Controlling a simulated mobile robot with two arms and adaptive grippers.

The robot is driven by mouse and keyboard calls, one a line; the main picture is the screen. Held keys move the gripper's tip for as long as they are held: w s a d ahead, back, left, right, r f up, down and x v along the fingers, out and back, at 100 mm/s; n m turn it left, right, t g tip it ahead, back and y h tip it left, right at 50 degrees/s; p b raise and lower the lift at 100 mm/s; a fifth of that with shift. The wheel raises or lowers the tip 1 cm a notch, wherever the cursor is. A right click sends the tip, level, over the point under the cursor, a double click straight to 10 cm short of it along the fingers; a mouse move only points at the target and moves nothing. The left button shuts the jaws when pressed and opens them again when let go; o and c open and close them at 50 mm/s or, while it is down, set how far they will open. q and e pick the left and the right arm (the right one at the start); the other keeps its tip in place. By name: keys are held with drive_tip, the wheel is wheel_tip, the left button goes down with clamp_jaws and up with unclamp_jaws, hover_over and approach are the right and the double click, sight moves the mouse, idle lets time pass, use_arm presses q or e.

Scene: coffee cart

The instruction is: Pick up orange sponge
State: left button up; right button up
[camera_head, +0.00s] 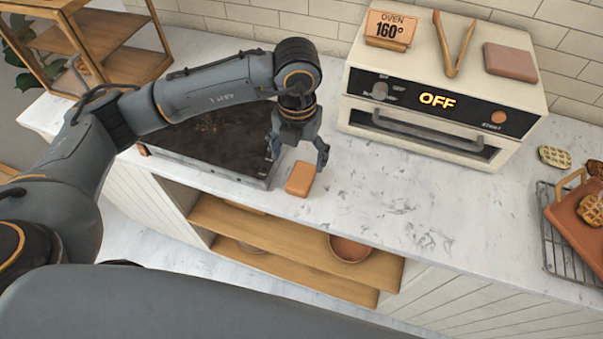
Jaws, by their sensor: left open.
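The orange sponge (300,179) lies flat on the white marble counter, near its front edge and just right of the dark griddle. My left gripper (299,154) reaches in from the left and points down above the sponge. Its two fingers are spread apart, one to the left and one to the right, with nothing held between them. The sponge sits just below and in front of the fingers, and I cannot tell whether they touch it. My right gripper is not in view.
A griddle (207,135) with a dark, dirty top stands left of the sponge. A cream oven (440,90) stands at the back, with tongs (453,50) and a sign (389,30) on top. A wire rack (553,235) is at right. The counter middle (400,200) is free, with dark smudges.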

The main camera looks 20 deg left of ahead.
sight(300, 178)
use_arm(q)
drive_tip(key=f, duration=0.2)
drive_tip(key=shift+w+f, duration=0.3)
drive_tip(key=shift+d+f+p, duration=0.1)
drive_tip(key=shift+f+p, duration=0.8)
drive_tip(key=shift+f, duration=0.05)
wheel_tip(300, 178, down, 4)
drive_tip(key=shift+w+r+p, duration=0.1)
drive_tip(key=shift+r+p, duration=0.15)
drive_tip(key=shift+p, duration=0.4)
drive_tip(key=shift+f, duration=0.2)
drive_tip(key=c, duration=0.9)
drive_tip(key=shift+c, duration=0.2)
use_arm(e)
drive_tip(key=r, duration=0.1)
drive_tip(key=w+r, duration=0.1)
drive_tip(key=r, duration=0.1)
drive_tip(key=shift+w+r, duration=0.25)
